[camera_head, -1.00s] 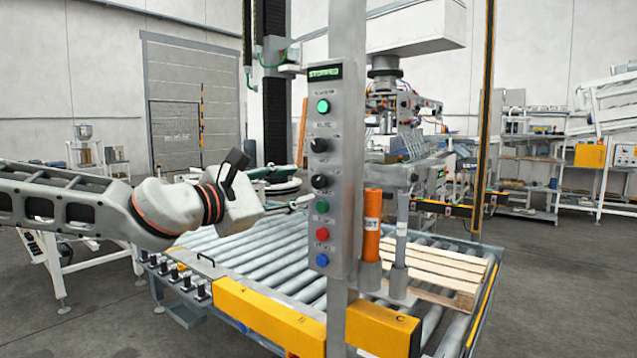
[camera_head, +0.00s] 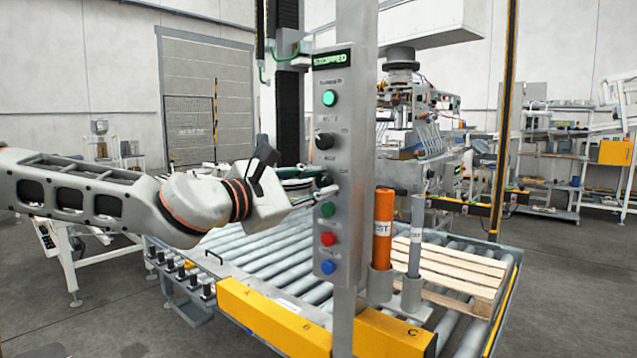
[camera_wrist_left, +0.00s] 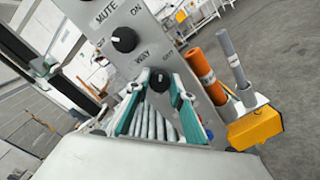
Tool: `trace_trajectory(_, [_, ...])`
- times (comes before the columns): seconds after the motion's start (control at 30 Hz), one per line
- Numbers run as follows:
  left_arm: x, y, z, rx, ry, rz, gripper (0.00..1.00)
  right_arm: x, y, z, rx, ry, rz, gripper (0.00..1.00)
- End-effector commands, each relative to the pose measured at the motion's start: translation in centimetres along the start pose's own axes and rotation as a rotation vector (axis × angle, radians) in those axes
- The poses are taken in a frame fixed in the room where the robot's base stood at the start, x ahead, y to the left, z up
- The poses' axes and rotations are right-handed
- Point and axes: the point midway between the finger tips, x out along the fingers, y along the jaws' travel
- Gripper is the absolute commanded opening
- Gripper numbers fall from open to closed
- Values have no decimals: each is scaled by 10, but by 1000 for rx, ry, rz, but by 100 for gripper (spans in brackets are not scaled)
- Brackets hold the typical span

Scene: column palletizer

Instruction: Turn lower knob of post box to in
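The post box (camera_head: 342,125) is a grey upright panel with a display reading STOPPED. Its upper knob (camera_head: 324,141) is black and also shows in the left wrist view (camera_wrist_left: 124,40). The lower knob (camera_head: 325,181) is black, partly hidden by my left gripper in the head view; in the left wrist view (camera_wrist_left: 160,82) it sits between the fingertips, below the WAY label. My left gripper (camera_head: 308,198) reaches the panel from the left. Its teal-padded fingers (camera_wrist_left: 163,78) are apart, one on each side of the lower knob; contact is unclear. My right gripper is out of view.
A green button (camera_head: 327,209), a red button (camera_head: 327,239) and a blue button (camera_head: 328,267) lie close below the lower knob. An orange tube (camera_head: 383,230) and a grey tube (camera_head: 416,237) stand right of the post. A roller conveyor (camera_head: 262,248) runs behind.

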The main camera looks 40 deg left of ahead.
Motion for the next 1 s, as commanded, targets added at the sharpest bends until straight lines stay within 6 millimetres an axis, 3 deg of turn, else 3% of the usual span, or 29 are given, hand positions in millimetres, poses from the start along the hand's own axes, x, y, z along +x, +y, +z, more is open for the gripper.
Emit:
trace_trajectory(0.07, [0, 0, 0, 0, 0, 0, 0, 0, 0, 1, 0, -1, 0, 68])
trace_trajectory(0.47, [0, -1, -1, -46, -1, 1, 0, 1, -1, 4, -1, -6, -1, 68])
trace_trajectory(1.0, [1, -1, -2, -470, -13, 18, 0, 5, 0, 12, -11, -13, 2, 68])
